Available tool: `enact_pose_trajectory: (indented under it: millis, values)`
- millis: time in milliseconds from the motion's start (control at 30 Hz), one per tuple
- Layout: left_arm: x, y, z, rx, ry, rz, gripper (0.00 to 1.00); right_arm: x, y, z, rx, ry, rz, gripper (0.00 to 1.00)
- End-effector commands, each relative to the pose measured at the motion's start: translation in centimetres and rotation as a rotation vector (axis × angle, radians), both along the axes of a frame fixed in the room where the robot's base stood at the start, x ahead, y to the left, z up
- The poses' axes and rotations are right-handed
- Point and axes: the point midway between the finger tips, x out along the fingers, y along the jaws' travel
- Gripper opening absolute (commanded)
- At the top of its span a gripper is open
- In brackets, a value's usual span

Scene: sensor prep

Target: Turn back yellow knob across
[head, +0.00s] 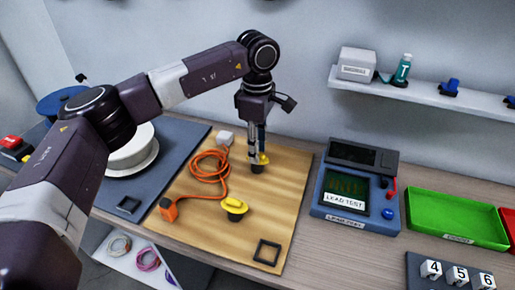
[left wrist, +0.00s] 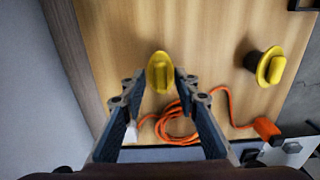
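Two yellow knobs on black bases stand on the wooden board (head: 205,235). The back knob (head: 263,159) is partly hidden by my left gripper (head: 257,157), which points straight down over it. In the left wrist view this knob (left wrist: 160,72) lies between the fingertips of the left gripper (left wrist: 160,76). Its ridge runs up and down the picture, and slim gaps seem to show on both sides, so the gripper looks open around it. The front knob (head: 235,207) stands free; it also shows in the left wrist view (left wrist: 271,66). My right gripper is not in view.
An orange cable (head: 207,180) lies coiled left of the knobs, with an orange plug (head: 169,209) at the front. A black square frame (head: 267,252) is at the front right. The lead test box (head: 346,206) and green tray (head: 455,217) stand to the right.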

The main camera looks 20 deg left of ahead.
Motion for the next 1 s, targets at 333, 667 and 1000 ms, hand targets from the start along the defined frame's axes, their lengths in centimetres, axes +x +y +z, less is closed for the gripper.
enact_pose_trajectory:
  millis: [333, 667, 1000]
  values:
    - [0.0, 0.0, 0.6, 0.0, 0.001, 0.0, 0.29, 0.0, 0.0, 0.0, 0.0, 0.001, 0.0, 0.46]
    - [0.0, 0.0, 7.1, 0.0, -0.001, 0.0, 0.29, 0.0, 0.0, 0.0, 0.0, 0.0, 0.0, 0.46]
    - [0.0, 0.0, 11.6, -0.001, 0.002, 0.001, 0.29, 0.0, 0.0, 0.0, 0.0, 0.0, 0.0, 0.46]
